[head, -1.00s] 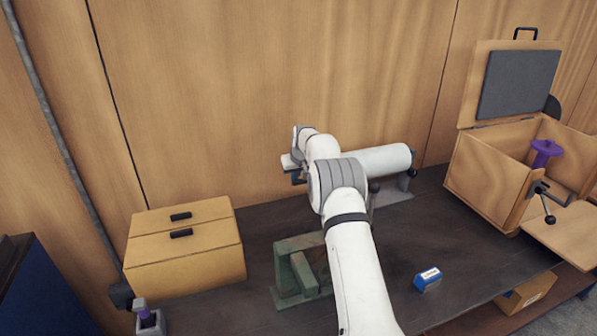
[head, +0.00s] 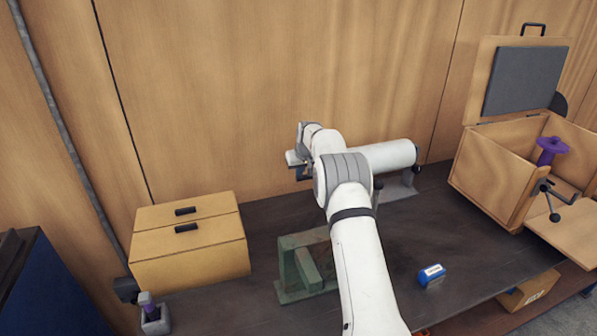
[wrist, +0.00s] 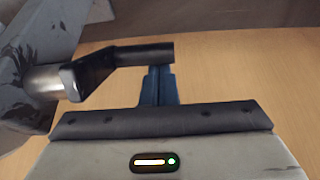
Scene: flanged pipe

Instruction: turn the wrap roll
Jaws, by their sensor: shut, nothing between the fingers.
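A white cylinder (head: 385,154), which looks like the wrap roll, lies level on a grey stand (head: 402,188) behind my arm in the head view. My arm covers its left part. In the wrist view a metal shaft (wrist: 46,80) comes from the left and carries a crank arm with a dark handle (wrist: 135,54). My gripper (wrist: 160,72) has its blue fingers shut, with nothing between them. The fingertips are right at the handle's near side, close to its free end. I cannot tell whether they touch it.
A green metal stand (head: 303,265) is left of my arm, and a two-drawer wooden box (head: 190,245) is farther left. An open wooden crate (head: 492,180) with a purple spool (head: 551,150) is at the right.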

